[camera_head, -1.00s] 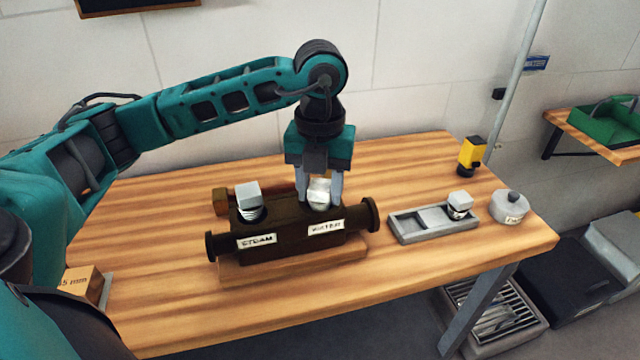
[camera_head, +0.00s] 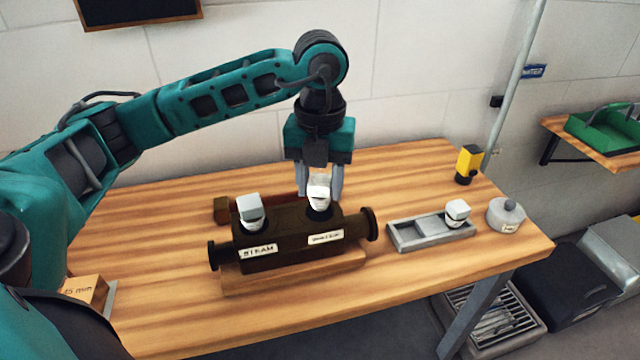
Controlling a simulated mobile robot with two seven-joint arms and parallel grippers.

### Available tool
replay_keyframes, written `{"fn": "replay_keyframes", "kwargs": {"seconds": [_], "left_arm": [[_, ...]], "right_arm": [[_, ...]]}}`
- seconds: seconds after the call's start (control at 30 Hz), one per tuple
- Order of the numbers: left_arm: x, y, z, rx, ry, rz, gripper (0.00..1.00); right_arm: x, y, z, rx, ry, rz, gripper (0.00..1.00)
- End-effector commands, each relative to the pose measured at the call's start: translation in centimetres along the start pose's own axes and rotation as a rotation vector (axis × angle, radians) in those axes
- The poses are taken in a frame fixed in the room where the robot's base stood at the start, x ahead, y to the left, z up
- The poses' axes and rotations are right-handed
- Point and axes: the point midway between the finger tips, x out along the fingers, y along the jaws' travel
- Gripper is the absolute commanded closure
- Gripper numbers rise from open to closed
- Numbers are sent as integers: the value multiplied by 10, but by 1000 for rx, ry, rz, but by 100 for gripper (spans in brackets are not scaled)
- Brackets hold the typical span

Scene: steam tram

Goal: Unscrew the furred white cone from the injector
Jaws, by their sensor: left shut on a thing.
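The dark brown injector (camera_head: 285,238) lies on a wooden block on the bench, with a STEAM label at left and a second label, blurred now, at right. My left gripper (camera_head: 320,188) points down over the right-hand socket, its fingers shut on the sides of a whitish cone (camera_head: 319,200). The cone's pale lower part shows between the fingertips, just above the injector's top; whether it still touches the socket I cannot tell. My right gripper is out of view.
Beyond are a round grey pot (camera_head: 506,215) and a yellow-black object (camera_head: 468,164). A "45 mm" box (camera_head: 86,289) sits front left. The front bench is clear.

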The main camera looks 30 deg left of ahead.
Motion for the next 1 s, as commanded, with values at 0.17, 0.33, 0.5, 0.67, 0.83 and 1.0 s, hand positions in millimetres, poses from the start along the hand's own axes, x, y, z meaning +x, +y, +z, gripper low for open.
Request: {"fn": "replay_keyframes", "kwargs": {"seconds": [0.17, 0.33, 0.5, 0.67, 0.83, 1.0], "left_arm": [[-10, 0, 0, 0, -1, -3, 97], [-19, 0, 0, 0, -3, -3, 97], [-27, 0, 0, 0, -1, -2, 97], [-35, -1, 0, 0, -2, -3, 97], [-41, 0, 0, 0, -1, -2, 97], [-42, 0, 0, 0, 0, -2, 97]], "right_arm": [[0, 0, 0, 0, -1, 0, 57], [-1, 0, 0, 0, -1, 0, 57], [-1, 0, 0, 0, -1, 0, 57], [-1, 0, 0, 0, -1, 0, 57], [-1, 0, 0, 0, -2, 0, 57], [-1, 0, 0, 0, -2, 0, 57]]}}
